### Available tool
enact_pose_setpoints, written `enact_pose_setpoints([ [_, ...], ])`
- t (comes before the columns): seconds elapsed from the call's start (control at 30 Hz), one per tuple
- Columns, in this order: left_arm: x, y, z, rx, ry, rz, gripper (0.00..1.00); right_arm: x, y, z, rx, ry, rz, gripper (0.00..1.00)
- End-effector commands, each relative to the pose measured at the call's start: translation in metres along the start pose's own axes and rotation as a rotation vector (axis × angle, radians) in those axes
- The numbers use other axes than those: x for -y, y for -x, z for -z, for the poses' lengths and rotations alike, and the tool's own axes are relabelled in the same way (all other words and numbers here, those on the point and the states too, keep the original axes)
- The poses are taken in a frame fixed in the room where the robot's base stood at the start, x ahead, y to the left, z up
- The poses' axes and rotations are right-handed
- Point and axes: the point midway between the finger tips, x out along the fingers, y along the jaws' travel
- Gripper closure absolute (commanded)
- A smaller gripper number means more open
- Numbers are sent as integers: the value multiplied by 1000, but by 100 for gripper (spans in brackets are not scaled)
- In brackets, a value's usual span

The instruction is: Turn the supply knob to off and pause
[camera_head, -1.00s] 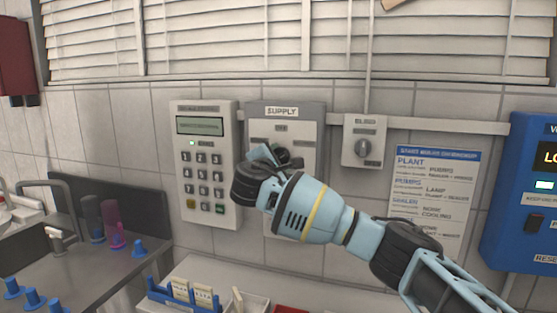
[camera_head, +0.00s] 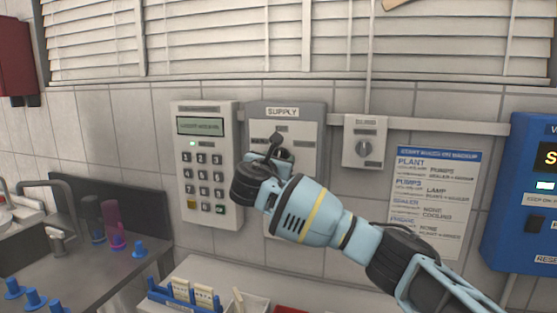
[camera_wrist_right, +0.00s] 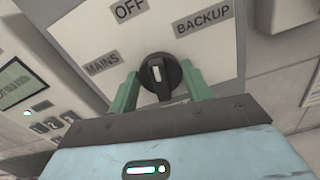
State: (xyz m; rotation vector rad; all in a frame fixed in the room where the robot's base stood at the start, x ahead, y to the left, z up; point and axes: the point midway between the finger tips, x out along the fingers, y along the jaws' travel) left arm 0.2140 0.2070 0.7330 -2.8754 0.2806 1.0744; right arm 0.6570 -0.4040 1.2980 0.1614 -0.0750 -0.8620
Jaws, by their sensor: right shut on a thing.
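The supply panel (camera_head: 310,150) is a light grey box on the tiled wall, labelled SUPPLY. In the right wrist view its face (camera_wrist_right: 225,60) carries the labels MAINS, OFF and BACKUP. The black round supply knob (camera_wrist_right: 160,77) has a white mark pointing roughly up, toward the OFF side; its exact alignment is hard to tell. My right gripper (camera_wrist_right: 163,88) is shut on the knob, with a green finger on each side. In the head view my right gripper (camera_head: 268,158) covers most of the knob. My left gripper is not in view.
A keypad unit (camera_head: 205,160) is left of the panel. A smaller switch box (camera_head: 364,140), a printed notice (camera_head: 435,190) and a blue device (camera_head: 520,215) are to the right. A blue rack (camera_head: 180,301) and a sink counter (camera_head: 80,270) lie below.

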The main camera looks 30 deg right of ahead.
Motion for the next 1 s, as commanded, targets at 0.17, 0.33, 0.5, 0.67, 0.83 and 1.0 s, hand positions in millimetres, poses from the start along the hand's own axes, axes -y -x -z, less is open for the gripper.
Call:
enact_pose_setpoints([
  [0.17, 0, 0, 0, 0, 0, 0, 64, 0, 0, 1, -2, 95, 0, 74],
  [0.33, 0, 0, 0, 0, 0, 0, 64, -1, 0, 2, -2, 147, 0, 74],
  [0.5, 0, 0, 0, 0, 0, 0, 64, -1, 0, 2, -2, 171, 0, 74],
  [0.67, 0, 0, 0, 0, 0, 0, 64, -1, 0, 2, -2, 176, 0, 74],
  [0.83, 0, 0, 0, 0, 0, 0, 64, -1, 0, 2, -3, 175, 0, 74],
  [1.0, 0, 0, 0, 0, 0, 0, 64, -1, 0, 2, -3, 174, 0, 38],
])
